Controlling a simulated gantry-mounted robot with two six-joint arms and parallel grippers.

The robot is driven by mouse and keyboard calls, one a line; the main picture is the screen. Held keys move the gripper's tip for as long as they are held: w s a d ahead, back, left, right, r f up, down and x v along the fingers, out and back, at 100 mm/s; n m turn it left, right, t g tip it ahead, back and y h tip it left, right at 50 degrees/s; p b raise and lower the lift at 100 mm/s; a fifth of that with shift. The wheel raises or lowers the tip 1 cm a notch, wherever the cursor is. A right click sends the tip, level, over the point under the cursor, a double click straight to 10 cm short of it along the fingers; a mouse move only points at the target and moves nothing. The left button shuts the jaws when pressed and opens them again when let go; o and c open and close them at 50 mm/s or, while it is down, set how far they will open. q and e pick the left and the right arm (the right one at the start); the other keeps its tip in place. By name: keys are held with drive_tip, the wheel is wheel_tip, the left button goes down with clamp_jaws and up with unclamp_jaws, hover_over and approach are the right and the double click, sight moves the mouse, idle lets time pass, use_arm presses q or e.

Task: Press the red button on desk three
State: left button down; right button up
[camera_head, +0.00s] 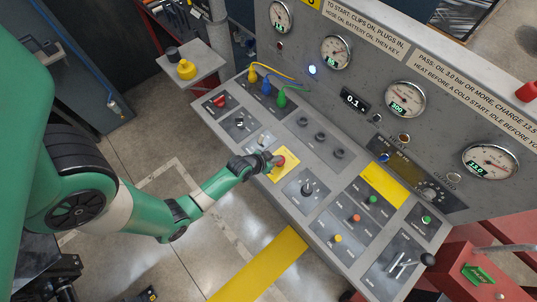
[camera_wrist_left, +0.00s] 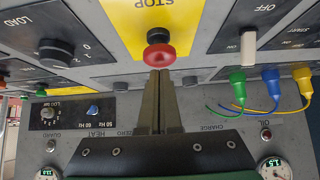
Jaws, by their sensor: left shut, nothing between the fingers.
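A red mushroom button (camera_head: 281,160) sits on a yellow plate (camera_head: 291,165) on the sloping grey desk. In the left wrist view the red button (camera_wrist_left: 158,54) stands on a black collar, and the yellow plate reads STOP. My left gripper (camera_head: 273,162) is right beside the button, over the plate's left edge. Its shut fingers (camera_wrist_left: 159,72) hold nothing, and their tips end at the button's rim in the left wrist view. I cannot tell whether they touch it. No desk number is readable. My right gripper is not in view.
Black knobs (camera_head: 321,138), switches and small coloured buttons (camera_head: 356,217) surround the plate. Plugs with cables (camera_head: 266,87) stand at the desk's far end. A gauge panel (camera_head: 335,52) rises behind. A stand with a yellow item (camera_head: 187,69) is at the far left. The floor in front is clear.

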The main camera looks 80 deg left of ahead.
use_arm(q)
drive_tip(key=r+p+v, duration=0.1)
drive_tip(key=v, duration=0.5)
drive_tip(key=w+p+v, duration=0.1)
drive_tip(key=p+v, duration=0.1)
drive_tip(key=v, duration=0.4)
drive_tip(key=shift+w+a+r, duration=0.3)
drive_tip(key=shift+a+r, duration=0.1)
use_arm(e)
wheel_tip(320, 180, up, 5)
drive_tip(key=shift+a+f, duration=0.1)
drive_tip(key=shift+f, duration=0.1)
